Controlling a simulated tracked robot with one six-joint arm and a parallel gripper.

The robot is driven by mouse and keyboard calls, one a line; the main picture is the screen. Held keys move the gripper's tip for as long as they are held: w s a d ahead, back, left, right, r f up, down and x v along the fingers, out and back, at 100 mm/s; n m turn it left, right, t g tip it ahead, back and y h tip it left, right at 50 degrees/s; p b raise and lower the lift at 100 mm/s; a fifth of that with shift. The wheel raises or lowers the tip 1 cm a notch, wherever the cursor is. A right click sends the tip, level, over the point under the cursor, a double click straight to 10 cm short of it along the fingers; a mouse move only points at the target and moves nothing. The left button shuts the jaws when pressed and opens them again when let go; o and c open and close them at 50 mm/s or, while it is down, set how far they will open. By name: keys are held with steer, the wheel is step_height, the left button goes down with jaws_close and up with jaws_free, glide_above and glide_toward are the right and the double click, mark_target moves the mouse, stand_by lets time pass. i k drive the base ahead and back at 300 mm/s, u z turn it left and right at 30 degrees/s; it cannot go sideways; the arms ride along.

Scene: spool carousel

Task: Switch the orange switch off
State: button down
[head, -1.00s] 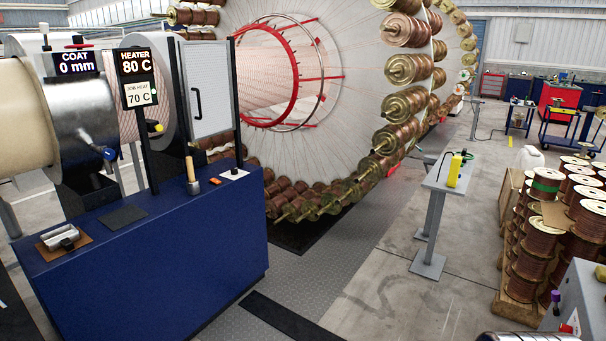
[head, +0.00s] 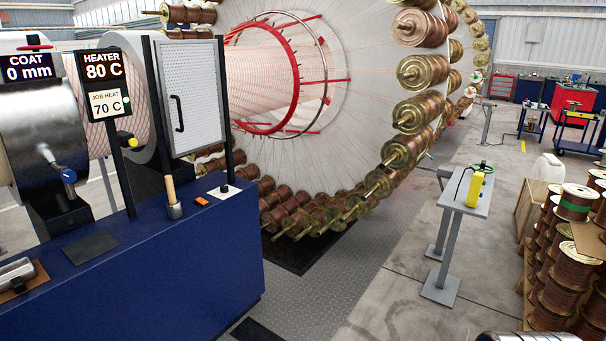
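The orange switch (head: 202,202) is a small orange block on the top of the blue cabinet (head: 165,262), at the left in the head view. It sits between a wooden-handled lever (head: 172,197) and a white plate with a black knob (head: 224,191). It is too small here to tell which way it is set. My gripper is not clearly in view; only a piece of ribbed metal, perhaps mine, shows at the bottom right edge.
A large spool carousel (head: 405,152) fills the middle behind the cabinet. A grey stand (head: 462,205) with a yellow box (head: 476,189) is right of centre. Copper spools (head: 560,245) are stacked at the right. A metal floor strip (head: 345,262) lies clear between cabinet and stand. A mesh door (head: 193,95) stands above the cabinet.

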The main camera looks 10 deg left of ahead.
mark_target(201, 199)
steer(key=u, duration=0.25)
steer(key=i, duration=1.75)
steer(key=u, duration=0.85)
steer(key=i, duration=0.7)
steer(key=u, duration=0.95)
steer(key=i, duration=1)
steer(key=u, duration=0.55)
